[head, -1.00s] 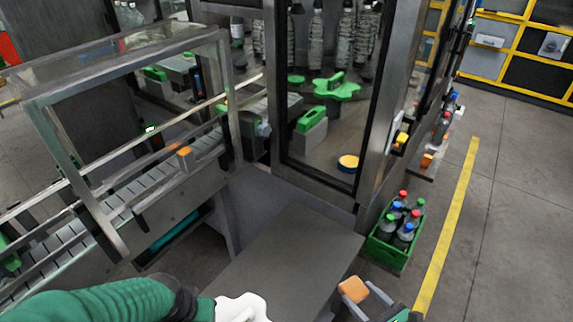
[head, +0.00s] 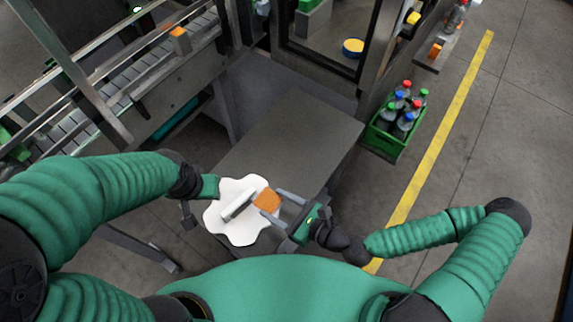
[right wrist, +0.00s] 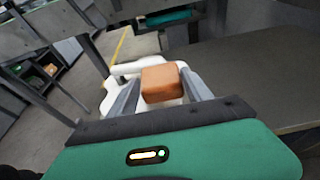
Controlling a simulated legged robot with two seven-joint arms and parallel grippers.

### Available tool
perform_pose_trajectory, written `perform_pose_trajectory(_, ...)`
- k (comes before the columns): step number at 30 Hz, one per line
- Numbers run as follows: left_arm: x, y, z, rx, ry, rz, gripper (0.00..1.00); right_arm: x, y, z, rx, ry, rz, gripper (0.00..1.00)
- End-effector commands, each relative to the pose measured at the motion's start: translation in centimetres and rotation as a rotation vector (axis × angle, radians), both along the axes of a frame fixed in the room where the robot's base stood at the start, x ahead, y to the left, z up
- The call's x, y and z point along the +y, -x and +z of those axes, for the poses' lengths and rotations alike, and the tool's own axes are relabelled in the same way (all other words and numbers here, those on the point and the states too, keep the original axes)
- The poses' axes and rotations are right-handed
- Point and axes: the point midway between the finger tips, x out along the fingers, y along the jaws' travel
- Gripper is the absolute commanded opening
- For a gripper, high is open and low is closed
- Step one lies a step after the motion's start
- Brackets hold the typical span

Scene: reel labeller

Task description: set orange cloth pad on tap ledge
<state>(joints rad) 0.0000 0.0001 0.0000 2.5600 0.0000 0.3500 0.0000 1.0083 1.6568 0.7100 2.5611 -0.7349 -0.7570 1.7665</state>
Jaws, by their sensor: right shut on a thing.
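The orange cloth pad (head: 269,200) is a small block between the fingers of my right gripper (head: 270,203), which is shut on it. In the right wrist view the pad (right wrist: 162,83) sits between both grey fingers. In the head view the pad overlaps the right edge of a white lobed piece. My left gripper (head: 212,195) is at the left of that white piece; its fingers are partly hidden, and I cannot tell whether they are open. A narrow side ledge (head: 437,66) is at the upper right; I cannot tell if it is the tap ledge.
The white lobed piece (head: 235,232) appears over the front of the grey table (head: 290,140), whose back part is clear. A green crate (head: 383,143) of bottles stands on the floor to the right. A conveyor (head: 120,75) runs at the left. Another orange block (head: 436,51) is on the side ledge.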

Motion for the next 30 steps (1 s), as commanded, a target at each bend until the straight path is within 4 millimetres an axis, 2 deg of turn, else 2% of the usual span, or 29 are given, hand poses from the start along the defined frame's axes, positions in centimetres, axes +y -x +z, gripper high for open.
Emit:
perform_pose_trajectory(4, 0.0, 0.0, -0.6, 0.000, 0.000, 0.000, 0.36, -0.2, -0.4, -0.3, -0.003, 0.001, -0.001, 0.13)
perform_pose_trajectory(9, 0.0, 0.0, -4.2, 0.000, 0.000, 0.000, 0.36, -0.9, -3.0, -1.4, -0.009, 0.005, -0.001, 0.13)
perform_pose_trajectory(10, 0.0, 0.0, -3.5, 0.001, 0.000, 0.000, 0.36, -1.1, -3.7, -0.8, -0.007, 0.004, -0.003, 0.13)
perform_pose_trajectory(14, 0.0, 0.0, -3.0, 0.000, 0.000, 0.000, 0.36, -1.9, -6.5, -0.5, -0.005, 0.001, -0.004, 0.13)
perform_pose_trajectory(21, 0.0, 0.0, -2.5, 0.000, 0.000, 0.000, 0.36, -3.5, -12.5, -1.0, -0.004, 0.000, -0.003, 0.13)
perform_pose_trajectory(28, 0.0, 0.0, -2.5, 0.000, 0.000, 0.000, 0.36, -4.5, -15.9, -1.5, -0.002, 0.000, -0.005, 0.13)
perform_pose_trajectory(30, 0.0, 0.0, -2.3, 0.000, 0.000, 0.000, 0.36, -4.4, -15.5, -3.1, 0.003, -0.001, -0.002, 0.13)
